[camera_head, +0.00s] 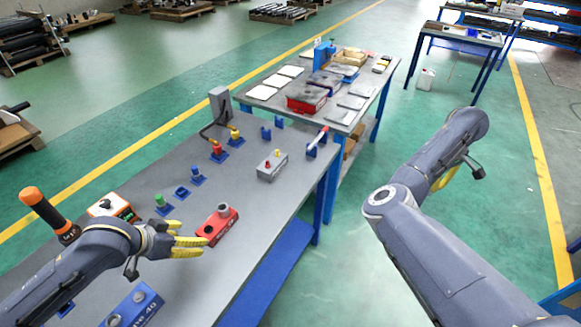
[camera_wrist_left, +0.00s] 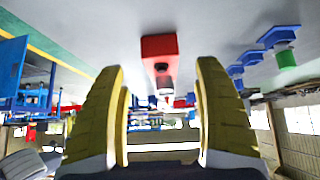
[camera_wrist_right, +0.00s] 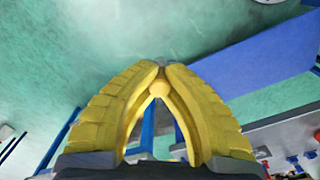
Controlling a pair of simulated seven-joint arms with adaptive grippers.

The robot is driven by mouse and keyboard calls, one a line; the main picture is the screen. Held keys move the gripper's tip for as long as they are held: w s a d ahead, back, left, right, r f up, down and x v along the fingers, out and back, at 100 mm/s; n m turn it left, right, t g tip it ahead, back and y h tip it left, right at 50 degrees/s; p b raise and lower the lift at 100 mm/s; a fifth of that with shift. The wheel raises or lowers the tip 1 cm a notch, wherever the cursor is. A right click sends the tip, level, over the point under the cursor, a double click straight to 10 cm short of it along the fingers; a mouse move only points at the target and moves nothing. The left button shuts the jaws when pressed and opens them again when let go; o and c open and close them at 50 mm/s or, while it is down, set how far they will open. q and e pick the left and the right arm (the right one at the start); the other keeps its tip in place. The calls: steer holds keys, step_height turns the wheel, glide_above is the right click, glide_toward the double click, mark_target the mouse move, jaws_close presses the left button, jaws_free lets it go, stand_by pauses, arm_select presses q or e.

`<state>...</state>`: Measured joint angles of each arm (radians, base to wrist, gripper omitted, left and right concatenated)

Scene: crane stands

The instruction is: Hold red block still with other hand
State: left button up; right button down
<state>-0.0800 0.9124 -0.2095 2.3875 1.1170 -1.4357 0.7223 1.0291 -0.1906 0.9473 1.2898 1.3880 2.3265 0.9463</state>
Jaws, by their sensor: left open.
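The red block (camera_head: 217,226) sits on the grey workbench, with a grey round knob on its top. It also shows between and beyond the fingers in the left wrist view (camera_wrist_left: 160,48). My left gripper (camera_head: 200,246) is open, its yellow fingers pointing at the block's near left side. The fingertips are close to the block; I cannot tell whether they touch it. My right gripper (camera_wrist_right: 161,66) has its fingertips together with nothing seen held, away from the bench. In the head view it is partly hidden by my right arm.
Near my left gripper are an orange-handled tool (camera_head: 44,208), a white-and-orange box (camera_head: 113,207), a green-topped part (camera_head: 160,203) and a blue block (camera_head: 134,305). A grey box with buttons (camera_head: 272,165) stands farther back. The bench's right edge is close to the red block.

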mark_target(202, 237)
arm_select(q)
steer(key=shift+x, duration=4.3)
steer(key=shift+w, duration=0.1)
steer(key=c, duration=1.3)
steer(key=o, duration=1.5)
steer(key=v, duration=1.2)
